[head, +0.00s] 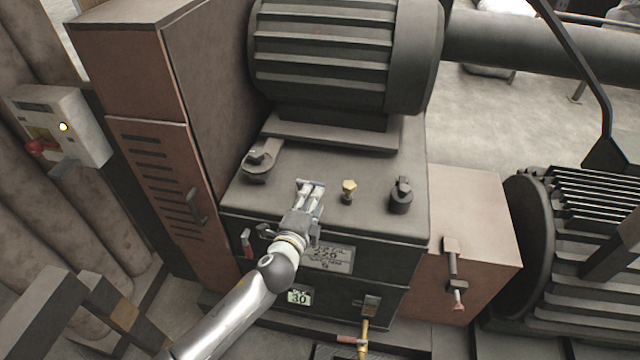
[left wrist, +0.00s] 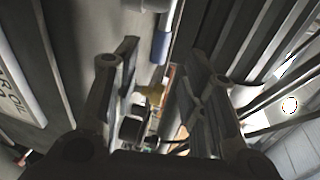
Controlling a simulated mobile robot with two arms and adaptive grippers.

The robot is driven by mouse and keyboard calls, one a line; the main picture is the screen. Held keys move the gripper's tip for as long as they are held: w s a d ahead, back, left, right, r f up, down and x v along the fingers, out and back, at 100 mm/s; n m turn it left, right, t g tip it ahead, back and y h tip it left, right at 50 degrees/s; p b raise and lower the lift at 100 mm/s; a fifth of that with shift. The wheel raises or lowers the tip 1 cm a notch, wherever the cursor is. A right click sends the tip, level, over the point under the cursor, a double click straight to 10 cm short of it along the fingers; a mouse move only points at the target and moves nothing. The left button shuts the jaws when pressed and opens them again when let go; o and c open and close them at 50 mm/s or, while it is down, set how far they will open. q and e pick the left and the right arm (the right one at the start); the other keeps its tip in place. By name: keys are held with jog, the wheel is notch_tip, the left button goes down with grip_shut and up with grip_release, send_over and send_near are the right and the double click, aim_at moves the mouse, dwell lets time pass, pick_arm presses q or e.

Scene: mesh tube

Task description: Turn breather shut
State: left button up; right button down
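The dark gearbox top (head: 330,165) carries several fittings. These are a brass hex-headed fitting (head: 349,190), a black capped fitting (head: 401,195) to its right, and a round black cap with a grey lever-like piece (head: 258,165) at the left. No label marks which one is the breather. My left gripper (head: 311,186) is over the gearbox's front edge, left of the brass fitting and apart from it. In the left wrist view its fingers (left wrist: 150,80) are spread with no object gripped; a small brass-coloured thing (left wrist: 155,95) shows beyond, between them. My right gripper is out of view.
A large ribbed motor (head: 325,50) stands behind the fittings. A reddish-brown cabinet (head: 160,190) is on the left. The gearbox front has a plate (head: 330,259), a display reading 30 (head: 299,297) and a brass tap (head: 363,335). A ribbed machine (head: 575,230) stands at right.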

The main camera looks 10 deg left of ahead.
aim_at(313, 185)
pick_arm(q)
jog(key=x, duration=0.7)
jog(key=shift+w+d+f, duration=0.1)
jog(key=shift+w, duration=0.05)
grip_shut()
